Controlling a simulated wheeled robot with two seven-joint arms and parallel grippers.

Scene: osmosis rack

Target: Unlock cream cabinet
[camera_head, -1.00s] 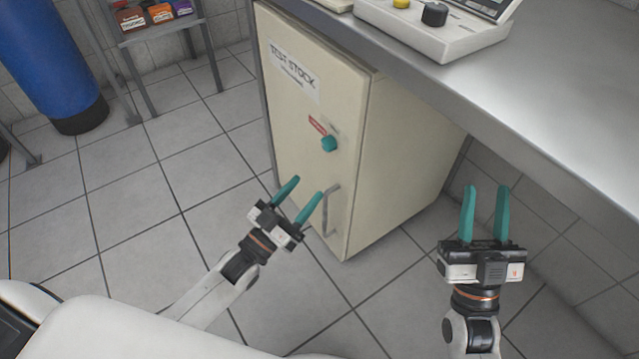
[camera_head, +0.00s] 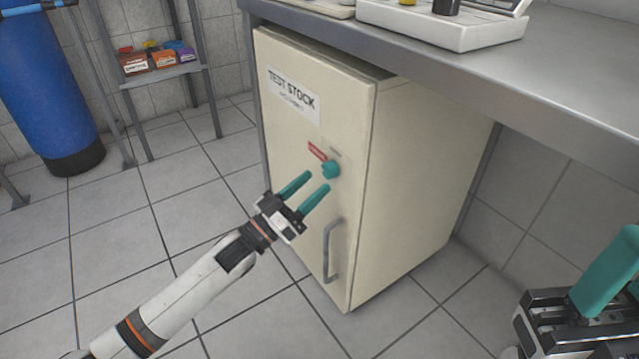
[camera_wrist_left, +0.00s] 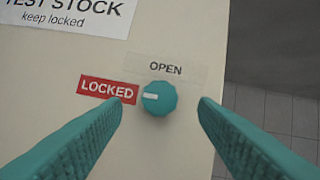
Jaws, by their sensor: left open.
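The cream cabinet (camera_head: 300,130) stands under the metal bench, its door shut and labelled TEST STOCK. A teal knob (camera_head: 331,169) sits on the door above a grey bar handle (camera_head: 331,250). In the left wrist view the knob (camera_wrist_left: 159,98) has its white mark pointing left at the red LOCKED label (camera_wrist_left: 108,89); the OPEN label (camera_wrist_left: 166,68) is above it. My left gripper (camera_head: 308,188) is open and empty, with its teal fingers pointing at the knob, one on each side and apart from it. My right gripper (camera_head: 590,300) is partly cut off at the lower right; its opening is unclear.
The metal bench (camera_head: 450,75) overhangs the cabinet and carries an instrument (camera_head: 445,25). A blue tank (camera_head: 45,95) and a shelf with small boxes (camera_head: 160,73) stand at the back left. Tiled floor in front of the cabinet is clear.

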